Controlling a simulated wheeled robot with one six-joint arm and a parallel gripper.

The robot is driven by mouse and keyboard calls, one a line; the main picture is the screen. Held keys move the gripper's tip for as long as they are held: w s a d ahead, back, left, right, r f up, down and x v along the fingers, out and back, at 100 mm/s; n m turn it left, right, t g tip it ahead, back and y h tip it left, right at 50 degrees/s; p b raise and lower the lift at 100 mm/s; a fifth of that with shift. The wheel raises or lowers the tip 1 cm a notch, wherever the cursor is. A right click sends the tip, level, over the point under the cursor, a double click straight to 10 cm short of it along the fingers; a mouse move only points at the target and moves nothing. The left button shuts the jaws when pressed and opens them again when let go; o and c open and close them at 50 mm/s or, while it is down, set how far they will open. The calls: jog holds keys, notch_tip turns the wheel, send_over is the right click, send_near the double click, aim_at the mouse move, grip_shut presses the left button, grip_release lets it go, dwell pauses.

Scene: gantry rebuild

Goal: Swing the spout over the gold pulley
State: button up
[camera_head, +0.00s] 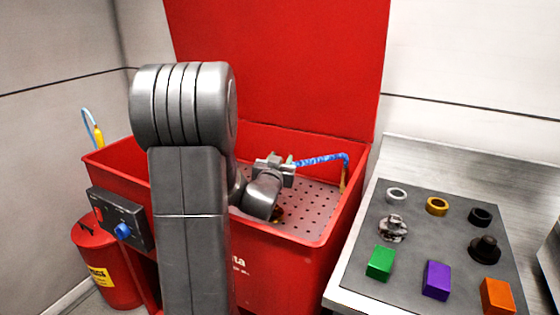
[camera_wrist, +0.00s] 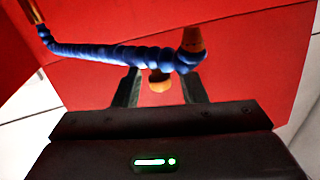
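The spout is a blue segmented hose (camera_head: 322,160) over the red wash basin. It runs right from my gripper (camera_head: 288,168) and bends down to a yellow-brown nozzle (camera_head: 343,180). In the wrist view the hose (camera_wrist: 110,52) crosses in front of my open gripper (camera_wrist: 160,80). An orange-tan piece (camera_wrist: 159,82) shows between the fingers, with gaps on both sides. Whether the fingertips touch the hose is unclear. A gold ring (camera_head: 437,206) lies on the bench mat. A small dark and yellowish thing (camera_head: 278,214) shows in the basin, partly hidden by my arm; I cannot tell whether it is a pulley.
The red basin (camera_head: 350,205) has a perforated floor and a tall red back panel (camera_head: 285,70). A control box with a blue knob (camera_head: 123,231) is on its front. The bench mat (camera_head: 412,258) holds rings, dark parts and green, purple and orange blocks.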

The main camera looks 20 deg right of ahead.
notch_tip(320, 180, up, 10)
jog(key=shift+p, duration=1.15)
jog(key=shift+c, duration=0.5)
